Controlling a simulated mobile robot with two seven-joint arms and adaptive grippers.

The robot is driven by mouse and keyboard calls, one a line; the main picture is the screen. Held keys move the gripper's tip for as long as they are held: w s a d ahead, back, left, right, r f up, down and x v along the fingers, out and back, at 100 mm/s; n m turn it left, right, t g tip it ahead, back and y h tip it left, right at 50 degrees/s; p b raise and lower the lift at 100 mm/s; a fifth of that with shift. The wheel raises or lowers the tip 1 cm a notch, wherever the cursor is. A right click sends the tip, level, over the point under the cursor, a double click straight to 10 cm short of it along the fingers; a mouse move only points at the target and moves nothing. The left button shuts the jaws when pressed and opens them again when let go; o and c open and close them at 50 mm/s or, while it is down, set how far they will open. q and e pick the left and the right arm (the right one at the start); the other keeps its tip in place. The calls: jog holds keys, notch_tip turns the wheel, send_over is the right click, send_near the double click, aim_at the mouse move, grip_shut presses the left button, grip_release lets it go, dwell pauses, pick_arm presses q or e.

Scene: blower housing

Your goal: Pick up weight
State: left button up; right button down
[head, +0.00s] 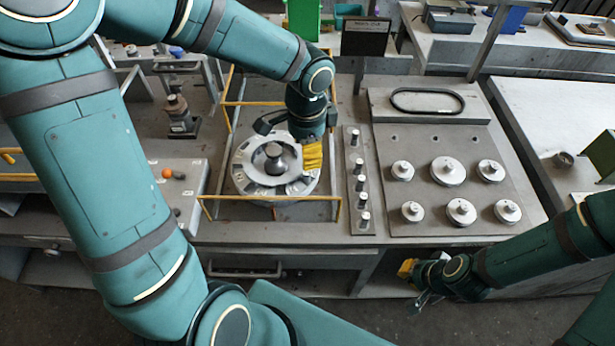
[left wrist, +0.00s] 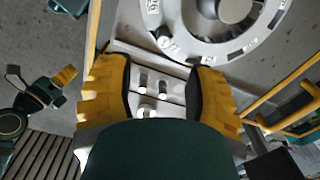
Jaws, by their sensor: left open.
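Several round silver weights with knobs stand in two rows on a grey board, among them a large one (head: 448,171) in the back row. Several small knobbed cylinders (head: 360,183) stand in a narrow strip left of the board. My left gripper (head: 311,155) is over the right side of the round blower housing (head: 240,180), left of the strip. In the left wrist view its yellow fingers (left wrist: 160,95) are apart, with the housing (left wrist: 240,45) beyond them. I see no weight held. My right gripper (head: 413,280) is open and empty in front of the bench edge.
Yellow-railed bars (head: 270,197) frame the housing. A black oval ring (head: 427,101) lies on a raised plate behind the weights. A dark sign (head: 366,38) stands behind. The bench's front right corner is clear.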

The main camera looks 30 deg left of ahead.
aim_at(306, 174)
pick_arm(q)
jog(key=f, duration=0.3)
jog(key=shift+w, duration=0.2)
jog(key=shift+f+b, duration=0.4)
jog(key=shift+f, duration=0.4)
jog(key=f, duration=0.2)
jog(key=f+b, duration=0.1)
jog(key=f, duration=0.1)
jog(key=shift+w+a+f, duration=0.1)
jog(key=shift+w, duration=0.1)
grip_shut()
